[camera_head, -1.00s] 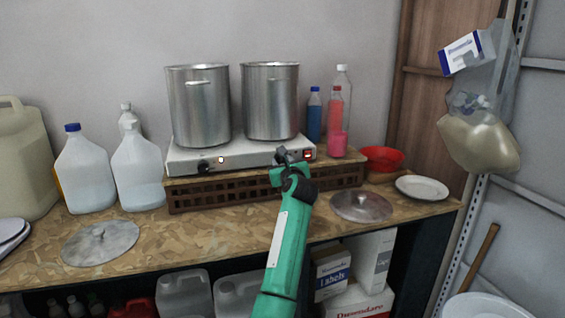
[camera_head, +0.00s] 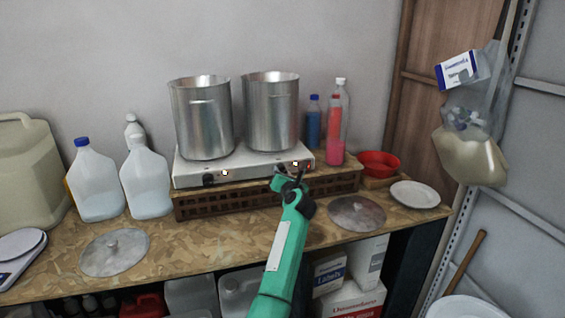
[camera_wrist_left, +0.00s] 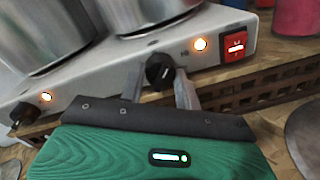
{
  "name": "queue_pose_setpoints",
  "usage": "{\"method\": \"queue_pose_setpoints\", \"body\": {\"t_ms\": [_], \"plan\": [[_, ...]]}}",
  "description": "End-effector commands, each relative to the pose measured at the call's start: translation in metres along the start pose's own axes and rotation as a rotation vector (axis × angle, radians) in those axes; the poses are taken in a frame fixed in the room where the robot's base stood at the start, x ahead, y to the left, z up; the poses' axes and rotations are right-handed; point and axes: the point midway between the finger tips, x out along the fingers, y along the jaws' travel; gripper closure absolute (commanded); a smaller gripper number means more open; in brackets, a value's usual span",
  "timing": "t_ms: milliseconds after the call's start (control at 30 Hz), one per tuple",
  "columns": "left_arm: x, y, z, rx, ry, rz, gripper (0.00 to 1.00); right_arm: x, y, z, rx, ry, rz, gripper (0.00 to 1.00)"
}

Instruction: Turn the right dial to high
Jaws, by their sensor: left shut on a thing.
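A white double hot plate (camera_head: 245,163) sits on a slatted wooden crate. Its right dial (camera_wrist_left: 158,71) is black, with a small light mark toward its right side in the left wrist view. My left gripper (camera_head: 288,173) is at the plate's front, and its two grey fingers (camera_wrist_left: 159,86) lie on either side of the right dial, shut on it. In the head view the gripper largely hides this dial. A lit lamp (camera_wrist_left: 200,44) is right of the dial. The left dial (camera_head: 209,180) also has a lit lamp (camera_head: 225,173) beside it. My right gripper is not in view.
Two steel pots (camera_head: 203,118) (camera_head: 270,112) stand on the plate. A red switch (camera_wrist_left: 236,44) is close right of the dial. Bottles (camera_head: 337,125) and a red bowl (camera_head: 379,163) are further right. Lids (camera_head: 357,213) (camera_head: 115,252) lie on the table, whose front middle is clear.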

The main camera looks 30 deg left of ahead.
Motion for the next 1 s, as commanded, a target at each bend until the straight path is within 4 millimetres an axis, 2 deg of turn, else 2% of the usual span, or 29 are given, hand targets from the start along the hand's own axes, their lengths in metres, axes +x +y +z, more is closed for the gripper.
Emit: {"method": "queue_pose_setpoints", "body": {"t_ms": [33,100,400,700,1000], "plan": [[-0.001,0.002,0.006,0.049,0.006,-0.003,0.90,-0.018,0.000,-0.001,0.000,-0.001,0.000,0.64],[-0.001,0.002,0.006,0.112,0.008,-0.002,0.90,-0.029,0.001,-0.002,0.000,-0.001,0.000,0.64],[-0.001,0.001,0.004,0.349,0.019,0.000,0.90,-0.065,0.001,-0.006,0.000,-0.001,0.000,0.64],[0.000,0.000,0.001,0.487,0.027,0.003,0.90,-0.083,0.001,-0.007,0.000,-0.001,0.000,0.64],[0.000,-0.001,0.000,0.528,0.028,0.004,0.90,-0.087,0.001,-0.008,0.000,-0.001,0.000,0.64]]}}
